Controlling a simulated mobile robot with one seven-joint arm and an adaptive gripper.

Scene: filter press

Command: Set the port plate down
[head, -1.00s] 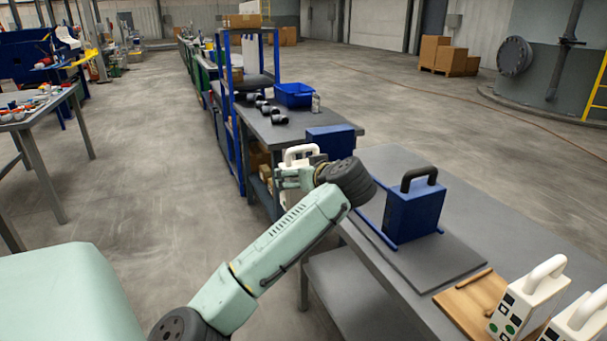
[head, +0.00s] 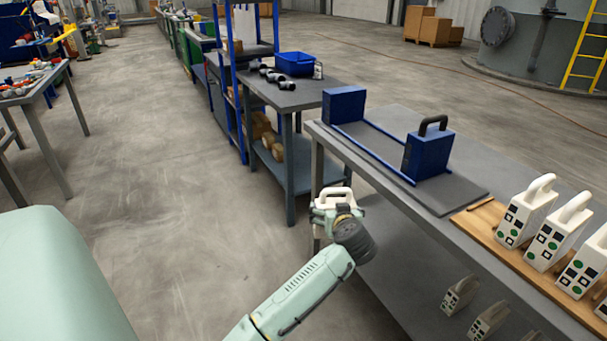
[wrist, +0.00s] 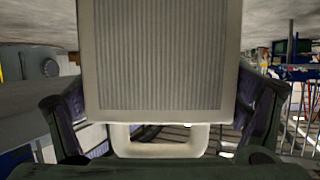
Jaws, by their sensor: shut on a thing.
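My gripper (head: 335,207) is shut on a white plate with a loop handle (head: 338,194), held in the air just left of the grey bench's near side. In the wrist view the plate's grey ribbed face (wrist: 160,55) fills the upper middle, and its white handle (wrist: 160,149) sits between my two fingers. In the head view my wrist hides most of the plate. Several white plates with black squares and green dots (head: 526,212) stand upright on a wooden board (head: 475,222) at the bench's right.
A press with a far blue block (head: 344,105), a near blue handled block (head: 428,152) and blue rails stands on the grey bench (head: 385,118). More white plates (head: 460,295) are on the lower shelf. Open floor (head: 170,190) lies to the left.

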